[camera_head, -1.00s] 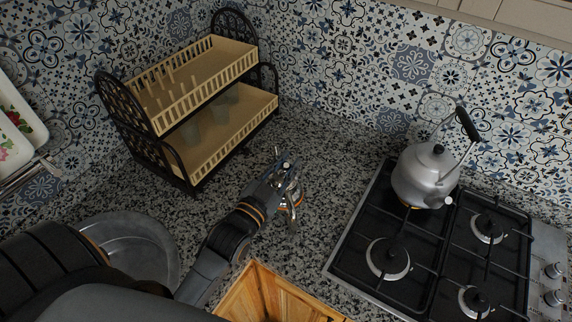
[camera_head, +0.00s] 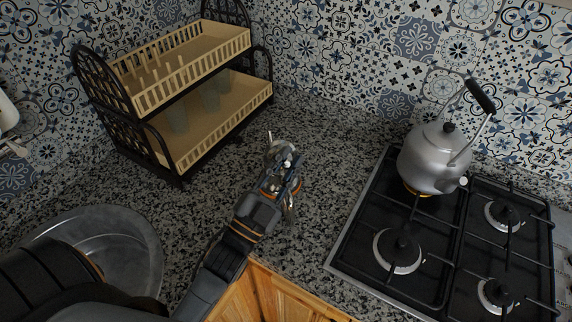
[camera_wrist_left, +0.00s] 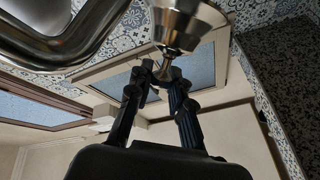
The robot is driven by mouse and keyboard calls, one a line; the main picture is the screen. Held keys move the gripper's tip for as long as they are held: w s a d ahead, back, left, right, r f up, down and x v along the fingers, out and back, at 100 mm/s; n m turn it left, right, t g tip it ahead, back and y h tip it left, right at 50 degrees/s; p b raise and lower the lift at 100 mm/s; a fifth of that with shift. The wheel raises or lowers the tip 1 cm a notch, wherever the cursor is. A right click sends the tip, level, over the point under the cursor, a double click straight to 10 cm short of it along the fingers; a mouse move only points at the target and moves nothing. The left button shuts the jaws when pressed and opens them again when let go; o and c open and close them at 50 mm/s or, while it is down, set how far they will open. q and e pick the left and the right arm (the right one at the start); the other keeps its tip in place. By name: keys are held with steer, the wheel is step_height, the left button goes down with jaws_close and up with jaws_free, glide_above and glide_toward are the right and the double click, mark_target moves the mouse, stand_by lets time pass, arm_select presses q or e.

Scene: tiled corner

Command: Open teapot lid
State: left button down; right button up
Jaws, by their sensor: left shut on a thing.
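My left gripper (camera_head: 281,172) is over the counter between the dish rack and the stove, in front of a small shiny metal thing (camera_head: 274,148) that looks like the teapot. The gripper and wrist hide most of it. In the left wrist view, the gripper's dark fingers (camera_wrist_left: 163,76) close on the narrow end of a shiny tapered metal piece (camera_wrist_left: 183,25), which looks like the lid's knob. Whether the lid is raised cannot be told. A thick curved metal tube (camera_wrist_left: 62,48) shows at the upper left there. My right gripper is not in view.
A grey kettle (camera_head: 425,167) with a black handle stands on the black gas stove (camera_head: 352,232) at right. A two-tier dish rack (camera_head: 206,131) stands at back left. A round metal basin (camera_head: 118,238) is at lower left. Speckled counter (camera_head: 330,150) is clear behind the gripper.

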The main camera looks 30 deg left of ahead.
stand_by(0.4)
arm_select(q)
steer(key=c, duration=1.2)
jaws_free()
steer(key=shift+o, duration=0.2)
steer(key=v, duration=0.7)
steer(key=shift+s+f, duration=0.15)
steer(key=shift+s, duration=0.05)
